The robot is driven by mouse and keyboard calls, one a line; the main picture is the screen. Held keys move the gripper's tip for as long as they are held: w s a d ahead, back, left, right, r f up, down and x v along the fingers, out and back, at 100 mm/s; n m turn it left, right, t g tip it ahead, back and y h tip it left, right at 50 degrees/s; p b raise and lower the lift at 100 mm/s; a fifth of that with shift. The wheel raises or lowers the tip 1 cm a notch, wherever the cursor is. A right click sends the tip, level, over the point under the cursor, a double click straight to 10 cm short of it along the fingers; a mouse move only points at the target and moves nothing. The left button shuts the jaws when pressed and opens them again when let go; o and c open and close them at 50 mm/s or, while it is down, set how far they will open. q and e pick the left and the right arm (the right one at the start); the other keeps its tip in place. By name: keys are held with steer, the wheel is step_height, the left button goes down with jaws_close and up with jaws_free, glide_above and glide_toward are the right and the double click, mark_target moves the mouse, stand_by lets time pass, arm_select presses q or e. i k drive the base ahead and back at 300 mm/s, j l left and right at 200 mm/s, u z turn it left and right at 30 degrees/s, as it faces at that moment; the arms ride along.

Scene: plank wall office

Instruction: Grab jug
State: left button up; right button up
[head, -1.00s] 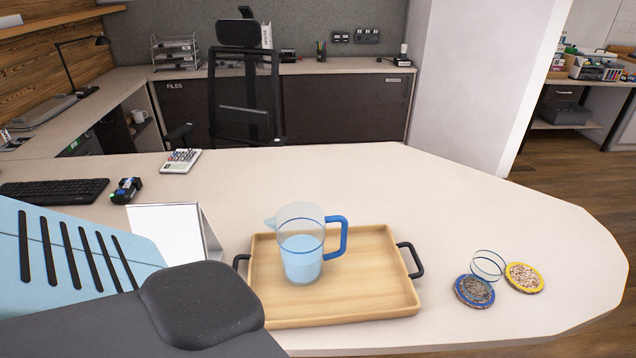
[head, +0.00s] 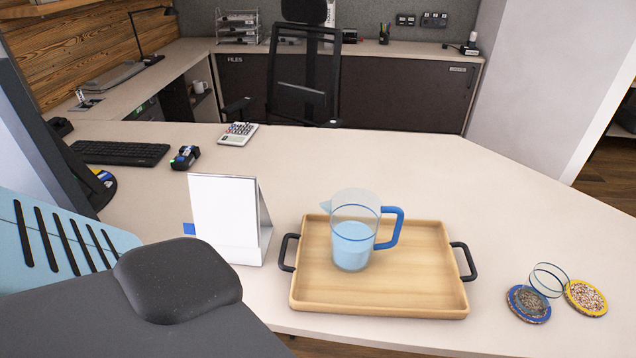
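The jug (head: 352,240) is clear with a blue handle on its right side and a spout on its left. It holds light blue liquid and stands upright on a wooden tray (head: 425,285) with dark handles. The tray lies near the front edge of the desk. Neither of my grippers shows in the head view.
A white desk calendar (head: 225,215) stands left of the tray. Two coasters, one blue (head: 528,304) and one yellow (head: 586,297), lie to the right with a clear glass (head: 549,279) by them. A calculator (head: 238,134), tape dispenser (head: 185,157) and keyboard (head: 120,152) lie farther back. The desk behind the tray is clear.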

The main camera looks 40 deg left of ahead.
mark_target(355, 213)
steer(key=u, duration=1.5)
steer(key=l+u, duration=0.25)
steer(key=i+l, duration=0.1)
steer(key=l, duration=0.25)
steer(key=i+l, duration=0.1)
steer(key=l, duration=0.25)
steer(key=i+l, duration=0.1)
steer(key=l, duration=0.25)
steer(key=j+z, duration=0.2)
steer(key=j, duration=0.2)
steer(key=k+j+z, duration=0.1)
steer(key=j+z, duration=0.15)
steer(key=k+j+z, duration=0.2)
steer(key=j, duration=0.25)
steer(key=j+z, duration=0.25)
steer(key=j, duration=0.15)
steer(key=k+j+z, duration=0.2)
steer(key=i+j, duration=0.15)
steer(key=j+z, duration=0.05)
steer(key=j, duration=0.05)
